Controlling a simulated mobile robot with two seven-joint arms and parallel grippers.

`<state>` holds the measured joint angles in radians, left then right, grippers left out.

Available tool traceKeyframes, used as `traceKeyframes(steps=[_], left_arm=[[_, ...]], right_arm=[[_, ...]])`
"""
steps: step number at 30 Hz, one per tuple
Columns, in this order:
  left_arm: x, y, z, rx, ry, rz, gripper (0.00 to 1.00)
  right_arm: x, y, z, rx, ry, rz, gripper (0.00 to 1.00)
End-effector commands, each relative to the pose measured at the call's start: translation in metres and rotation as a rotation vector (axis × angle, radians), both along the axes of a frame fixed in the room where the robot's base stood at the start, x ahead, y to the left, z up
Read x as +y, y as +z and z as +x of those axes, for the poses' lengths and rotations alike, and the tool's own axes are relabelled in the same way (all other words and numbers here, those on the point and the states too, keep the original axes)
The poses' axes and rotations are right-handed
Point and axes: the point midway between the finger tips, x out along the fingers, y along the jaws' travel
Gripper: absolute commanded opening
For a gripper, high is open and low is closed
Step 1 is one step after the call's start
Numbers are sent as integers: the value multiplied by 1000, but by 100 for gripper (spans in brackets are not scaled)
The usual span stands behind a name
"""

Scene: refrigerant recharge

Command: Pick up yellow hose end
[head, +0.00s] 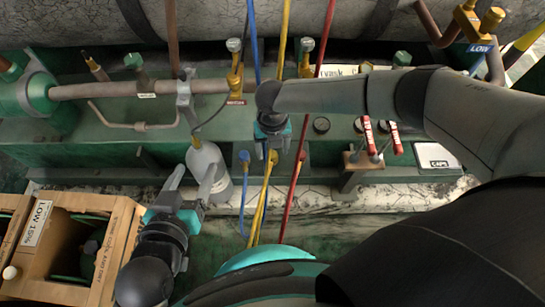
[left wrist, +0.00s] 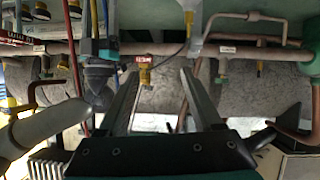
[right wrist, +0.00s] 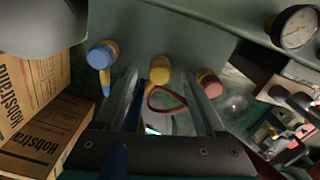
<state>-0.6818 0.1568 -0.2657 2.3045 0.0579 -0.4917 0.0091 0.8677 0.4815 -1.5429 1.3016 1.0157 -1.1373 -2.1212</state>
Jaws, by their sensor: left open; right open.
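The yellow hose end (right wrist: 159,75) hangs on the green panel in the right wrist view, between a blue hose end (right wrist: 102,54) and a red hose end (right wrist: 208,83). My right gripper (right wrist: 158,82) is open, with its fingertips either side of the yellow end; whether they touch it I cannot tell. In the head view the yellow hose end (head: 272,156) shows just below my right gripper (head: 272,138), whose fingers are mostly hidden. My left gripper (head: 193,176) is open and empty in front of a white cylinder (head: 212,165).
A wooden crate (head: 110,245) stands at the lower left. A horizontal pipe (head: 120,90) with valves runs along the green bench. Red-handled valves (head: 370,135) sit right of my right gripper. Hobstrand boxes (right wrist: 40,135) and a gauge (right wrist: 295,28) show in the right wrist view.

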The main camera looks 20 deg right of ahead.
Motion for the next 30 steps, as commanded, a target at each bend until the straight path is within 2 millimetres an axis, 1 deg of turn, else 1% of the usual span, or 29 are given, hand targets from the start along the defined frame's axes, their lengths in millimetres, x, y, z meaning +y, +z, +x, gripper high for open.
traceKeyframes(steps=[1, 9, 15, 20, 27, 28, 30], left_arm=[[-3, -1, 0, -20, -3, -14, 66], [-15, 8, -2, -153, -4, -96, 66], [-21, 15, -5, -237, 0, -151, 66], [-23, 19, -6, -273, 2, -173, 66], [-23, 20, -7, -277, 3, -177, 66], [-23, 20, -7, -277, 3, -177, 66], [-23, 20, -7, -276, 3, -176, 66]], right_arm=[[0, -4, 0, 0, 0, 0, 72], [0, -17, 0, 0, -1, 0, 72], [0, -25, -1, 0, -1, 0, 72], [0, -27, -1, 0, -1, -1, 72], [0, -27, -1, 0, -1, 0, 72], [0, -27, -1, 0, -1, 0, 71], [0, -27, -1, 0, -1, 0, 63]])
